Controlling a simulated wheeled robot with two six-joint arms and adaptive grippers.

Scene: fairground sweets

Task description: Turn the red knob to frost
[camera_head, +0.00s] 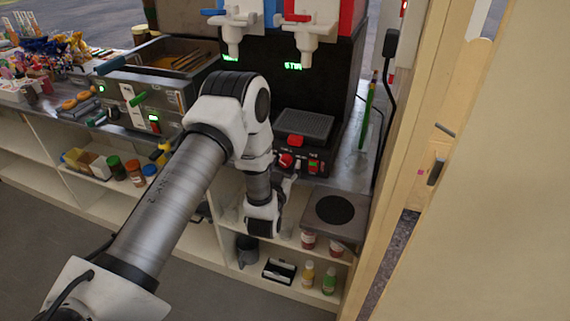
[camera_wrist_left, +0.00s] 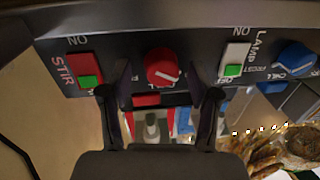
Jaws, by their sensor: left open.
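The red knob (camera_wrist_left: 162,67) sits on the dark front panel between my left gripper's spread fingers in the left wrist view. A pale pointer line crosses its face; lettering beside it is partly hidden by the fingers, so I cannot read its setting. In the head view the red knob (camera_head: 285,160) shows on the low black machine at the counter's front. My left gripper (camera_wrist_left: 160,82) is open, with a finger on each side of the knob and visible gaps. In the head view my left gripper (camera_head: 289,182) is just in front of the panel, partly hidden by my arm. My right gripper is out of view.
On the panel, a red-and-green STIR switch (camera_wrist_left: 84,70) and a white-and-green LAMP switch (camera_wrist_left: 235,60) flank the knob. A blue knob (camera_wrist_left: 296,56) is farther right. Dispenser nozzles (camera_head: 305,45) hang above. A round dark plate (camera_head: 335,209) lies right of the gripper.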

